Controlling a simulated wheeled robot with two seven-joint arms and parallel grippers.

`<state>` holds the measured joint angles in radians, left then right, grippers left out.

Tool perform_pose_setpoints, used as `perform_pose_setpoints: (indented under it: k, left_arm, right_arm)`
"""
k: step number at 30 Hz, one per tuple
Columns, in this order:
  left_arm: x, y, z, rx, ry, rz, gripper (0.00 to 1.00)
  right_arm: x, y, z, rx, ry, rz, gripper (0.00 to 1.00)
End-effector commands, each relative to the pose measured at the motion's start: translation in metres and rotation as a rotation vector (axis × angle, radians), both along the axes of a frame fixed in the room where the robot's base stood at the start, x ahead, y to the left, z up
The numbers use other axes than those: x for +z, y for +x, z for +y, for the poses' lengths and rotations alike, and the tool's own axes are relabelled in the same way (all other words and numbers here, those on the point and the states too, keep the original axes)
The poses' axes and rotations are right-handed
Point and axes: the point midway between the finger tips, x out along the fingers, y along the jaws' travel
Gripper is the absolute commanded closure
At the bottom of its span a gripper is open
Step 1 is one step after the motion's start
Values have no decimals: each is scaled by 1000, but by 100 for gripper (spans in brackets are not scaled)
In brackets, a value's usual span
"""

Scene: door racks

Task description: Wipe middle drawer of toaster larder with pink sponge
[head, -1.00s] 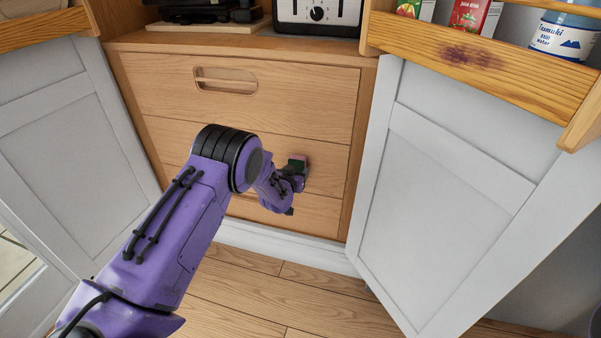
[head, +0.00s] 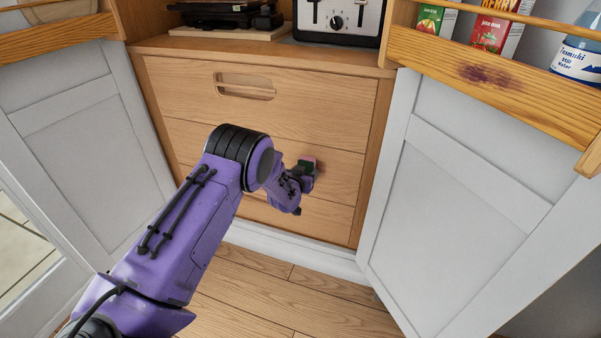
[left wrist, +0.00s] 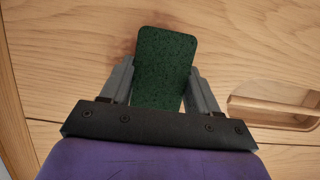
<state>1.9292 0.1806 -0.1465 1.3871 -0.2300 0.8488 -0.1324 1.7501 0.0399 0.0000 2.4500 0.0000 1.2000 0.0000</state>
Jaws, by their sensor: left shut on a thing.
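My left gripper (head: 301,173) is shut on the pink sponge (head: 307,161), which has a dark green scouring side. In the left wrist view the sponge (left wrist: 165,62) shows its green side between the two fingers (left wrist: 160,88). It is held up against or very close to the wooden front of the middle drawer (head: 338,178); I cannot tell if it touches. A faint darker patch (left wrist: 121,48) shows on the wood beside the sponge. My purple left arm hides the left part of the middle and bottom drawers. My right gripper is not in view.
The top drawer (head: 310,105) has a slot handle (head: 245,87). A toaster (head: 340,20) stands on the counter above. Open grey doors stand left (head: 75,125) and right (head: 450,190). The right door's wooden rack (head: 520,95) holds cartons and a bottle and has a purple stain (head: 487,75).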

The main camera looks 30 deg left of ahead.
Motion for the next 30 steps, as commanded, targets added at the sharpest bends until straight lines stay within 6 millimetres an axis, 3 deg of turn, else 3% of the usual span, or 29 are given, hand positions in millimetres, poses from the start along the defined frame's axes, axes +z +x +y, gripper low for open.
perform_pose_setpoints:
  k: [3,30]
  left_arm:
    - [1,6,-15,-7,0,-3,67]
    - [2,18,-79,-8,-1,-5,67]
  right_arm:
    - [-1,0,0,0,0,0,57]
    - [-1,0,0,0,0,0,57]
